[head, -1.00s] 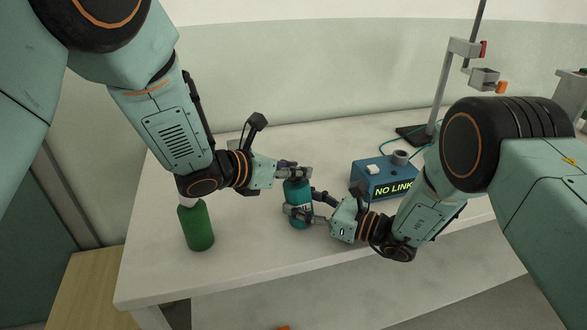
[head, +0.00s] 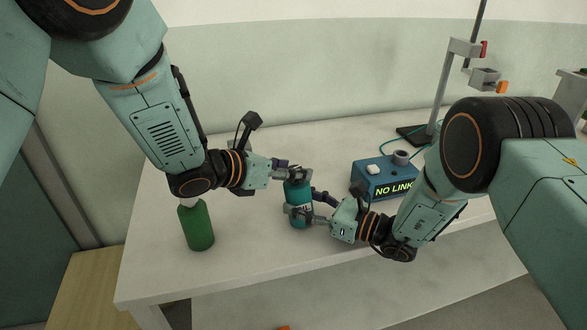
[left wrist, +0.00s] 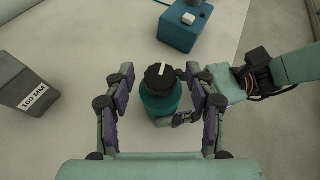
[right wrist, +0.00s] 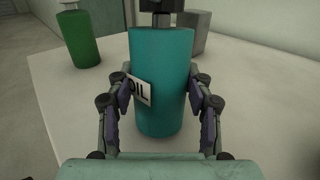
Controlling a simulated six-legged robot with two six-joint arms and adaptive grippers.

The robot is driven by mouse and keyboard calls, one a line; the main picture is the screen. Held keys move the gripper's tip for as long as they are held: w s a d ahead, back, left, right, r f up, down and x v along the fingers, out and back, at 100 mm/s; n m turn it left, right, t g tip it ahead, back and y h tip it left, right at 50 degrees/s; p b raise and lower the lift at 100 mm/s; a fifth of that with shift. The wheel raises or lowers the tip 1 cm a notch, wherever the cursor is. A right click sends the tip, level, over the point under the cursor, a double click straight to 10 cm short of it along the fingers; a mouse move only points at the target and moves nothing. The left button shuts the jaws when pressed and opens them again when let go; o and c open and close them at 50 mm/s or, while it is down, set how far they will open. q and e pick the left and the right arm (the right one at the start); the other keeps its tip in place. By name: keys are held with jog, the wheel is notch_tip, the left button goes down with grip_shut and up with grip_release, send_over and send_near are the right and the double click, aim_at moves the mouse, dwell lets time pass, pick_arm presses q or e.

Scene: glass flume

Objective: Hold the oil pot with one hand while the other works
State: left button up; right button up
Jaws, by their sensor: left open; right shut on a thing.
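The oil pot is a teal cylinder (head: 298,191) standing upright on the table, with an "OIL" label showing in the right wrist view (right wrist: 160,80). Its black knob cap with a white line shows in the left wrist view (left wrist: 159,76). My right gripper (head: 299,214) is shut on the pot's body, low down; its fingers flank the pot in the right wrist view. My left gripper (head: 293,172) is open at the pot's top, its fingers on either side of the cap, apart from it in the left wrist view (left wrist: 166,95).
A green bottle (head: 198,226) with a white top stands at the left. A blue box (head: 384,178) reading "NO LINK" stands right of the pot. A grey block marked "100 MM" (left wrist: 25,80) lies behind my left gripper. A clamp stand (head: 440,90) is at the back right.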

pick_arm(q)
jog(key=v, duration=1)
jog(key=shift+s+a, duration=0.25)
jog(key=shift+r, duration=0.1)
jog(key=shift+w+a+m+g+h, duration=1)
jog(key=shift+w+m+g+h, duration=0.9)
jog(key=shift+w+m+g, duration=1.05)
jog(key=shift+m, duration=0.25)
jog(key=x, duration=1.1)
jog(key=shift+s+d+f, duration=0.2)
jog(key=shift+s+f, duration=0.05)
jog(key=shift+f, duration=0.2)
